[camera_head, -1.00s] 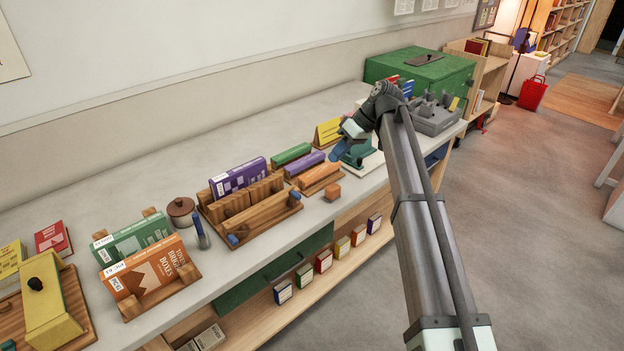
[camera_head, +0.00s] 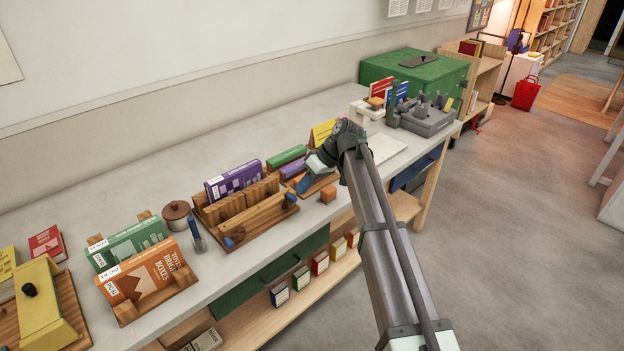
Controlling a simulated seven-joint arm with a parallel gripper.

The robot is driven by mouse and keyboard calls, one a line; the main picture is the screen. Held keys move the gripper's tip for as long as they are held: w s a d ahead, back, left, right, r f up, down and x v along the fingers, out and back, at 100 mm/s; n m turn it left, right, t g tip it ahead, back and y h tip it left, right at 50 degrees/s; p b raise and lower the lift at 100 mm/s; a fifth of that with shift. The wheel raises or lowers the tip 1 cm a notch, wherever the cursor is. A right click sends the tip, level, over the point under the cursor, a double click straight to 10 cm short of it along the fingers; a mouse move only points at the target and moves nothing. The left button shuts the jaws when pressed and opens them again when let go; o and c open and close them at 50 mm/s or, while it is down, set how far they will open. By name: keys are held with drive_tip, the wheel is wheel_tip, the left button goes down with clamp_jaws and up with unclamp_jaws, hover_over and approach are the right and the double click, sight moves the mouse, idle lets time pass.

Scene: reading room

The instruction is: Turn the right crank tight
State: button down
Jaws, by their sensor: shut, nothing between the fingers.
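A wooden book press (camera_head: 262,217) stands on the counter, with a purple book (camera_head: 234,180) upright at its back. Two small blue crank ends show at its front: a left one (camera_head: 228,242) and a right one (camera_head: 291,197). My gripper (camera_head: 301,188) points down and left beside the right crank, its fingertips close to it. It is shut and empty. Whether the fingers touch the crank cannot be told at this size. My wrist and arm hide part of the counter to the right. How far the crank is turned does not show.
An orange block (camera_head: 328,194) lies just below my gripper near the counter edge. A pale board (camera_head: 385,148) and a grey tool tray (camera_head: 428,118) stand to the right.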

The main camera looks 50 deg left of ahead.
sight(293, 196)
drive_tip(key=shift+s, duration=0.3)
drive_tip(key=shift+s, duration=0.15)
drive_tip(key=shift+s+t, duration=0.2)
drive_tip(key=shift+t, duration=0.2)
drive_tip(key=shift+s, duration=0.1)
drive_tip(key=shift+s+d+r+t, duration=0.1)
drive_tip(key=shift+s+t, duration=0.7)
drive_tip(key=shift+s, duration=0.05)
drive_tip(key=s+f+n+t, duration=0.1)
drive_tip(key=s+f+t, duration=0.1)
drive_tip(key=s+t, duration=0.3)
drive_tip(key=shift+s+n+t, duration=0.3)
drive_tip(key=shift+s+t, duration=0.1)
drive_tip(key=shift+t, duration=0.3)
drive_tip(key=shift+s+f, duration=0.1)
